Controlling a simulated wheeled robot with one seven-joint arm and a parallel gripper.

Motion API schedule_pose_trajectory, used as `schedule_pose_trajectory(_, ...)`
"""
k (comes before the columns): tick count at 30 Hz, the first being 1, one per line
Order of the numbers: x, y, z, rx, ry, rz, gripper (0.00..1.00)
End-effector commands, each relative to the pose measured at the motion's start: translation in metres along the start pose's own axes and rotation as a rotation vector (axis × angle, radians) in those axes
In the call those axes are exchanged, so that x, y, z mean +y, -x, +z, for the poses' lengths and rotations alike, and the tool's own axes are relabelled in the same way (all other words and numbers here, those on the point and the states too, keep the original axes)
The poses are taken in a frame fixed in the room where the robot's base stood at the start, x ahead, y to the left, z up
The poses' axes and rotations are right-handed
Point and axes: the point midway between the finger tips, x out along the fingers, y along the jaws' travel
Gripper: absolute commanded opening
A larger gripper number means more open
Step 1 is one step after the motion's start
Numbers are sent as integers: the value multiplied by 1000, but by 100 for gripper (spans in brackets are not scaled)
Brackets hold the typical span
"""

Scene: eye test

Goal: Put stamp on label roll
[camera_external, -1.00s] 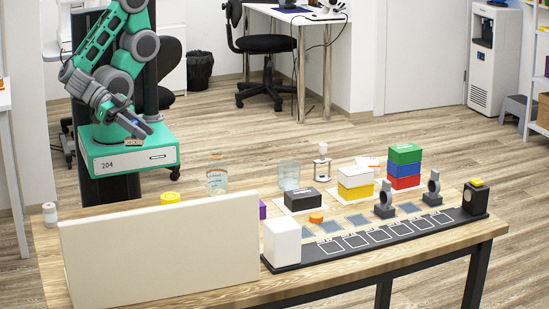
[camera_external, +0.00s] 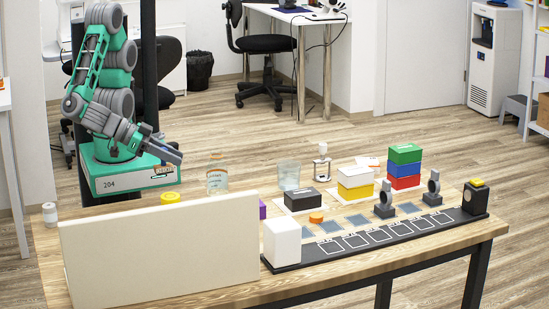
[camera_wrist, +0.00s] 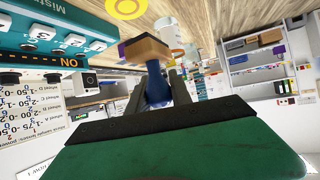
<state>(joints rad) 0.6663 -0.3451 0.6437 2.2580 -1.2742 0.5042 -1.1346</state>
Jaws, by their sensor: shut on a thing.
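The stamp (camera_external: 164,169) has a wooden block; its blue handle shows in the wrist view (camera_wrist: 156,84). My gripper (camera_external: 179,157) is shut on the handle, with the block just beyond the fingertips (camera_wrist: 159,80). It holds the stamp in the air behind the table, left of its middle. A yellow round piece with a ring on top (camera_external: 170,198) lies below on the table, partly hidden by the pale panel; it also shows at the top of the wrist view (camera_wrist: 126,7). I cannot tell whether it is the label roll, and no other roll is clear.
The pale upright panel (camera_external: 160,250) hides much of the table's left side. A teal device with buttons (camera_wrist: 60,35) shows in the wrist view. Glass jars (camera_external: 217,181), coloured boxes (camera_external: 405,170) and a black rail (camera_external: 375,238) stand to the right.

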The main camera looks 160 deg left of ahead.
Motion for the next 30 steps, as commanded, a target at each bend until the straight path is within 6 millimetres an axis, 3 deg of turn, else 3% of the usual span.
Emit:
schedule_pose_trajectory(3,12,-18,12,0,0,-3,0)
schedule_pose_trajectory(8,21,-31,22,-1,0,-1,0)
schedule_pose_trajectory(12,20,-41,43,-1,-4,0,0)
schedule_pose_trajectory(23,21,-44,50,-1,2,2,0)
schedule_pose_trajectory(24,21,-44,48,-1,2,2,29)
schedule_pose_trajectory(30,20,-43,48,-1,2,2,45)
